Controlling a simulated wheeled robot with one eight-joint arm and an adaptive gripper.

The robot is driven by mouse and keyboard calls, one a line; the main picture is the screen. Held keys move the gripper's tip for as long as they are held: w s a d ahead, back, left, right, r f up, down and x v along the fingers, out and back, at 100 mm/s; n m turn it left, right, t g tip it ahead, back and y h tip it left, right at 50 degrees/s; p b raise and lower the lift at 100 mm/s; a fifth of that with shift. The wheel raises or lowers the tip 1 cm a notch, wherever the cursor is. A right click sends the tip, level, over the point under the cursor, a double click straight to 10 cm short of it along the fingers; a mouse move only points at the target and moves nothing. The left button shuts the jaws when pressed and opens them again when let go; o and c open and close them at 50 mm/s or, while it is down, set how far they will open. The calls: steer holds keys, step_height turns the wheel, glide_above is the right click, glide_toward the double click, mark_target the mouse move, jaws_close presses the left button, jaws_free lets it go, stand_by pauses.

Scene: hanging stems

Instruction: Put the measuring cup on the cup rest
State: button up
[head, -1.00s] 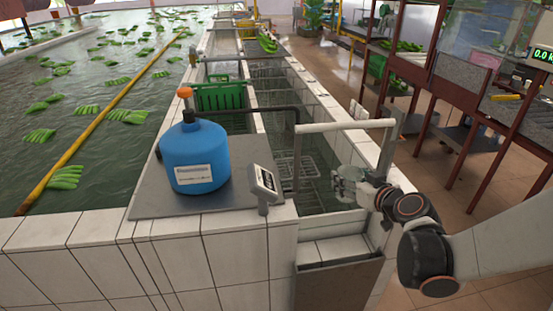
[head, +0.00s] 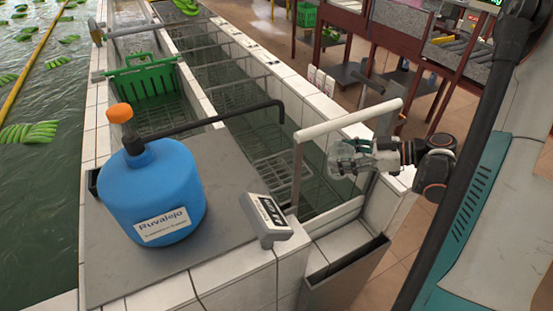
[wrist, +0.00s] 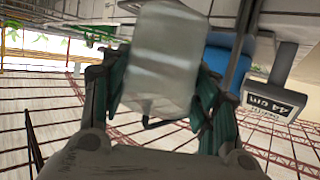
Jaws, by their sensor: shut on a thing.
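The measuring cup (head: 341,161) is clear and small in the head view. It fills the upper middle of the wrist view as a translucent, ribbed body (wrist: 160,60). My gripper (head: 357,158) is shut on it, with one finger on each side in the wrist view (wrist: 163,92). The cup is held up beside the white rail, to the right of the tank's near end. I cannot tell for sure which thing is the cup rest.
A blue jug (head: 152,192) with an orange cap stands on a grey plate (head: 225,165). A small display (head: 268,214) stands at its corner. A white rail (head: 345,121) rises close to my gripper. A dark open-topped bin (head: 345,272) is below. Water-filled tanks lie behind.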

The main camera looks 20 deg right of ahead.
mark_target(330, 149)
steer(key=shift+s+d, duration=0.15)
steer(key=shift+d, duration=0.05)
steer(key=shift+a+r+b+x, duration=0.2)
steer(key=shift+r+b+x, duration=0.45)
steer(key=shift+x, duration=2.3)
steer(key=shift+a+r+b+x, duration=0.25)
steer(key=shift+b+x, duration=0.65)
steer(key=shift+x, duration=2.1)
steer(key=shift+a+r+b+x, duration=0.15)
steer(key=shift+r+b+x, duration=0.55)
steer(key=shift+x, duration=2.25)
steer(key=shift+f, duration=0.2)
steer(key=shift+f, duration=0.15)
steer(key=o, duration=1)
steer(key=shift+o, duration=0.2)
steer(key=p+v, duration=0.1)
steer(key=v, duration=0.7)
steer(key=p+v, duration=0.1)
steer(key=v, duration=0.3)
steer(key=shift+w+d+p, duration=0.15)
steer(key=shift+w+p, duration=0.1)
steer(key=shift+p, duration=0.1)
